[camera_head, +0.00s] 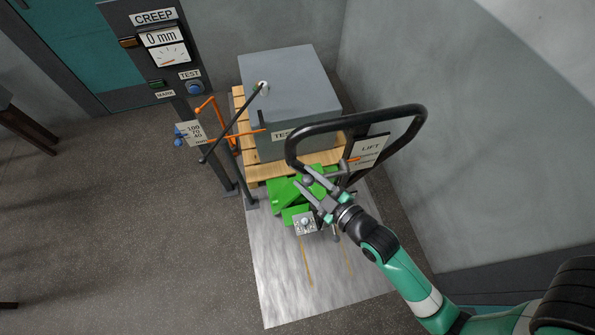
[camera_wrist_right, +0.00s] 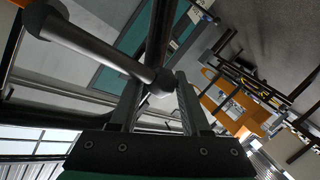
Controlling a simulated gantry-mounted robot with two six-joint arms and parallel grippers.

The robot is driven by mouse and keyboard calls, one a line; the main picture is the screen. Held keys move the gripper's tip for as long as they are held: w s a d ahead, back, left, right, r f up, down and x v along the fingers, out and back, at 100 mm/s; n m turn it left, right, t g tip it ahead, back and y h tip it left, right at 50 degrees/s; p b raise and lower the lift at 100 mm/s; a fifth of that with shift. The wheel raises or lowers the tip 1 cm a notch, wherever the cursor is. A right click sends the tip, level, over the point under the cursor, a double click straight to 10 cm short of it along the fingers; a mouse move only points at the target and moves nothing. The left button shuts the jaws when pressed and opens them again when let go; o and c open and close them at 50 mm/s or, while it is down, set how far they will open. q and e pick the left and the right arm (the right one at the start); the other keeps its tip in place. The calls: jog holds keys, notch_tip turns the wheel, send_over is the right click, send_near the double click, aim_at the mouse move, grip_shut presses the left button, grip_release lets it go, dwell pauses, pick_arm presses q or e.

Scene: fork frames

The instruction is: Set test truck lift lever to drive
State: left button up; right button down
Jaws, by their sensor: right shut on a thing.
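The green pallet truck (camera_head: 283,197) stands in front of the loaded pallet, with its black loop handle (camera_head: 414,111) raised above it. A white LIFT sign (camera_head: 371,148) is beside the handle; its smaller lettering is too small to read. My right gripper (camera_head: 322,187) is at the truck below the loop, shut on the lift lever. In the right wrist view, the grey lever rod (camera_wrist_right: 105,55) with a dark knob at its end runs to my fingers (camera_wrist_right: 158,88). The lever's exact setting cannot be told. My left gripper is not in view.
A large grey block (camera_head: 290,85) sits on the wooden pallet (camera_head: 258,172). An orange frame and a dark diagonal bar (camera_head: 230,125) stand left of it. The CREEP panel (camera_head: 160,45) is at upper left.

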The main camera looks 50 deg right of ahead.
jog(key=shift+f, duration=0.3)
jog(key=shift+c, duration=2.1)
grip_release()
jog(key=shift+s, duration=0.1)
jog(key=shift+r, duration=0.1)
jog(key=shift+s+r, duration=0.1)
jog(key=v, duration=1.1)
jog(key=shift+s, duration=0.25)
